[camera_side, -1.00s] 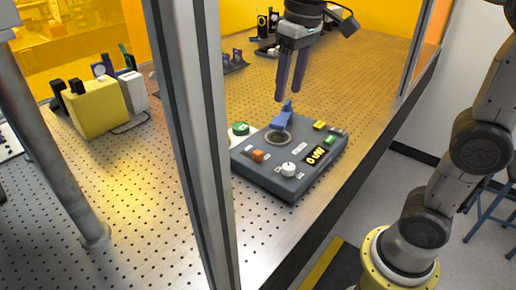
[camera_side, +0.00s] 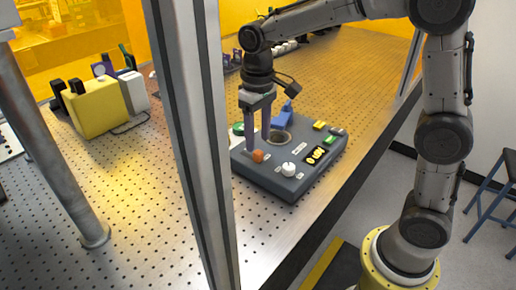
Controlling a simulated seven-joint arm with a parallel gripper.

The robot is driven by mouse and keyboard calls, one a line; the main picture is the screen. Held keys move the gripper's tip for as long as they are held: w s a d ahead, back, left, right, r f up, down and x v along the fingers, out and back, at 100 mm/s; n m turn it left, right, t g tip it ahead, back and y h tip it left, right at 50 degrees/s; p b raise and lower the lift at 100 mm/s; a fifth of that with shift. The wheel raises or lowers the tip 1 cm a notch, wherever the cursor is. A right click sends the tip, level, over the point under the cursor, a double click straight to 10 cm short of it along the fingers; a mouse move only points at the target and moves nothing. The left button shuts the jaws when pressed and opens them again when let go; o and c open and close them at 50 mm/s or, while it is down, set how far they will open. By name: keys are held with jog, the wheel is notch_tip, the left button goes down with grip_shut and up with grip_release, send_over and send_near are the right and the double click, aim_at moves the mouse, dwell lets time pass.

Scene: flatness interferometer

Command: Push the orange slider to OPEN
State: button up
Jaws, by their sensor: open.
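The orange slider (camera_side: 258,156) is a small orange knob near the left front of the dark grey control box (camera_side: 290,190). Lettering beside it is too small to read. My gripper (camera_side: 258,146) points down over the left part of the box, its two blue-grey fingers apart. One fingertip is just left of the orange slider and the other is behind it to the right. I cannot tell whether either finger touches the slider.
The box also carries a white knob (camera_side: 288,169), a lit display (camera_side: 316,155), a blue lever (camera_side: 283,116), yellow and green buttons. A green-topped knob (camera_side: 238,128) stands at its left. A metal post (camera_side: 200,150) rises in front.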

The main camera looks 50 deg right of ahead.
aim_at(258, 152)
jog(key=shift+f, duration=2.1)
grip_shut()
jog(key=shift+r, duration=0.1)
